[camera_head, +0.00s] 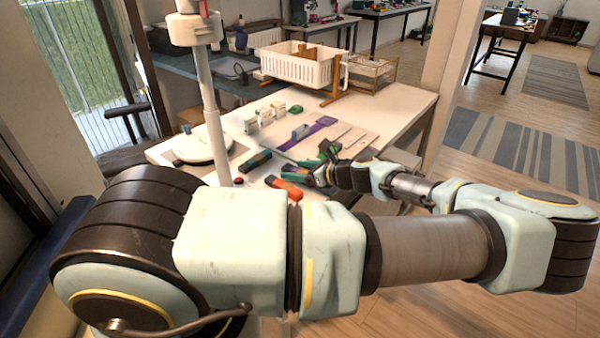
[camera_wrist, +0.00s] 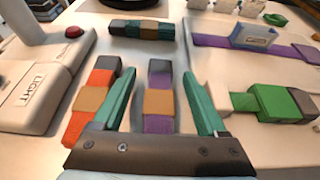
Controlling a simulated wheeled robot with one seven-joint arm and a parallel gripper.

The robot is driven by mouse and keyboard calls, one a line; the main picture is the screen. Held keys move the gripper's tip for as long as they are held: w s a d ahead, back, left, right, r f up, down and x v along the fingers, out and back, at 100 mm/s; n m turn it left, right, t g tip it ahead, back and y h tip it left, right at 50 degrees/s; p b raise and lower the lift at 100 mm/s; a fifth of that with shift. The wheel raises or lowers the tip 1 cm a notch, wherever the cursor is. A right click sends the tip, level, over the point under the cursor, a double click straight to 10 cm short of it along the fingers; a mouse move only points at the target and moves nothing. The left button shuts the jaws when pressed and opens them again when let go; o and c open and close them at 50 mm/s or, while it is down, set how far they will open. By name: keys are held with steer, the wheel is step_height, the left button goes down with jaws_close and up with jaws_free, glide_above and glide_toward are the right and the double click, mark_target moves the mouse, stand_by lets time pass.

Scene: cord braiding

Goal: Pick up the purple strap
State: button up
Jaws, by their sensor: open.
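The purple strap (camera_wrist: 158,124) has a tan band (camera_wrist: 158,103) across it and a grey end (camera_wrist: 160,68). In the wrist view it lies on the white table between the two teal fingers of my gripper (camera_wrist: 158,75). My gripper is open, with one finger on each side of the strap and a visible gap to each. How high the fingertips are above the table I cannot tell. In the head view my gripper (camera_head: 328,158) is over the near part of the table, and this strap is not clearly visible there.
An orange strap (camera_wrist: 101,78) lies close left, a green strap (camera_wrist: 270,102) right, and a teal strap (camera_wrist: 140,29) behind. A long purple strip (camera_wrist: 211,40) runs at back right. A white box marked LIGHT (camera_wrist: 38,98) stands left. A white basket (camera_head: 300,68) stands at the table's back.

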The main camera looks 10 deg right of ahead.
jaws_close()
stand_by(0.5)
